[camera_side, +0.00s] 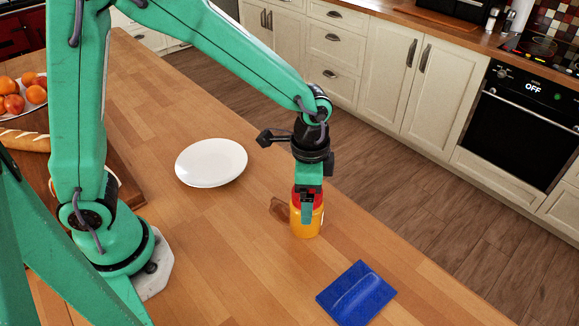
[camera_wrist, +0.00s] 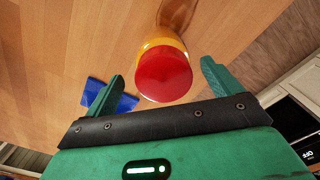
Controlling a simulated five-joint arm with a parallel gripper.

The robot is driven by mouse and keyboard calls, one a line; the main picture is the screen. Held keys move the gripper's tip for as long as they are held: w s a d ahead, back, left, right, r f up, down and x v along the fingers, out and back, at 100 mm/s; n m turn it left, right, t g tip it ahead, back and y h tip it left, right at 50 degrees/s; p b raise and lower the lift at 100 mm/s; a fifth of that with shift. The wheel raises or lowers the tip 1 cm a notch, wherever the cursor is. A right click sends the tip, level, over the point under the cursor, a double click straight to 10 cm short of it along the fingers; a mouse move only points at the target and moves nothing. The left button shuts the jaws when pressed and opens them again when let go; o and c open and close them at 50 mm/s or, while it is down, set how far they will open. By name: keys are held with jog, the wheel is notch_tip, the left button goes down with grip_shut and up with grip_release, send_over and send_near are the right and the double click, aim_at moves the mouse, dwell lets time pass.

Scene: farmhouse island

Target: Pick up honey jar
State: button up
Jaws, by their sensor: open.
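The honey jar (camera_side: 306,222) is amber with a red lid and stands upright on the wooden island top. My gripper (camera_side: 308,208) is over it, pointing down, with a green finger in front of the lid and upper jar. In the wrist view the jar's red lid (camera_wrist: 163,75) shows between and a little beyond the two green fingertips of my open gripper (camera_wrist: 160,78). There is a gap on each side of the lid. The gripper hides part of the lid in the side view.
A blue object (camera_side: 356,293), flat with a raised ridge, lies in front right of the jar. A white plate (camera_side: 211,162) lies to the left. A fruit plate (camera_side: 40,104) and bread (camera_side: 25,142) are at far left. The island's edge runs close to the jar's right.

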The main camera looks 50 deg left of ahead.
jog(key=shift+w+a+f, duration=0.15)
jog(key=shift+f, duration=2.45)
jog(key=c, duration=1.4)
jog(key=shift+r, duration=0.15)
jog(key=shift+r, duration=1.5)
jog(key=s+d+r, duration=0.7)
jog(key=s, duration=0.2)
jog(key=shift+s+r, duration=0.25)
jog(key=shift+r, duration=0.15)
jog(key=shift+a, duration=0.1)
